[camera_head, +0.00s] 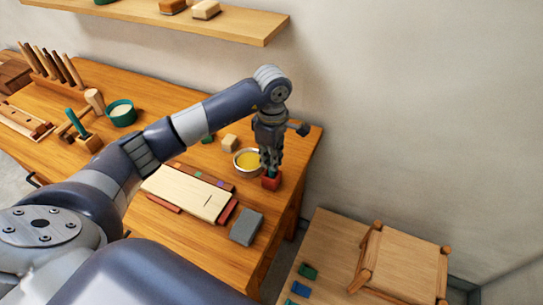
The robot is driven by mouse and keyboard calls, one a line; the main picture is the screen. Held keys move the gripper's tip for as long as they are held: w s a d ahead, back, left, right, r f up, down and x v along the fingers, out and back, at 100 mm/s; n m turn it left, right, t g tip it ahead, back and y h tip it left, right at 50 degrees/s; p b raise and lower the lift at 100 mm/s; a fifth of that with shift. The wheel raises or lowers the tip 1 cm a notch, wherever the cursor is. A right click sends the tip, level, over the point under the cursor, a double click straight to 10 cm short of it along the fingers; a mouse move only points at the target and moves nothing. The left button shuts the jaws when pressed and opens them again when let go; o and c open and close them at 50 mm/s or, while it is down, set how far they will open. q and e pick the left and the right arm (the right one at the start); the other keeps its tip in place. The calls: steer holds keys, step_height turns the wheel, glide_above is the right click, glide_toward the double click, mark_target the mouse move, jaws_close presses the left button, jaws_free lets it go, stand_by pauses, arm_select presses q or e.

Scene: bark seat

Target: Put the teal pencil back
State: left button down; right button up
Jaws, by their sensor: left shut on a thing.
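My left gripper (270,162) points down at the right end of the workbench, shut on a slim teal thing (272,173), which looks like the teal pencil. Only a short piece of it shows below the fingertips; the rest is hidden by the fingers. Right under it stands a small red holder (271,184) near the bench's right edge. The teal piece meets the holder's top in the picture; I cannot tell how deep it sits in it. My right gripper is not in view.
A bowl of yellow stuff (247,162) stands close left of the gripper. A pale board (187,192), a grey block (247,227) and a green pot (121,113) are on the bench (160,237). A stool (405,263) stands at lower right.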

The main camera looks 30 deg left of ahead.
arm_select(q)
steer(key=shift+f+b, duration=0.25)
steer(key=shift+b, duration=0.05)
stand_by(0.5)
steer(key=c, duration=1.6)
jaws_free()
step_height(320, 180, up, 12)
steer(key=shift+s, duration=0.1)
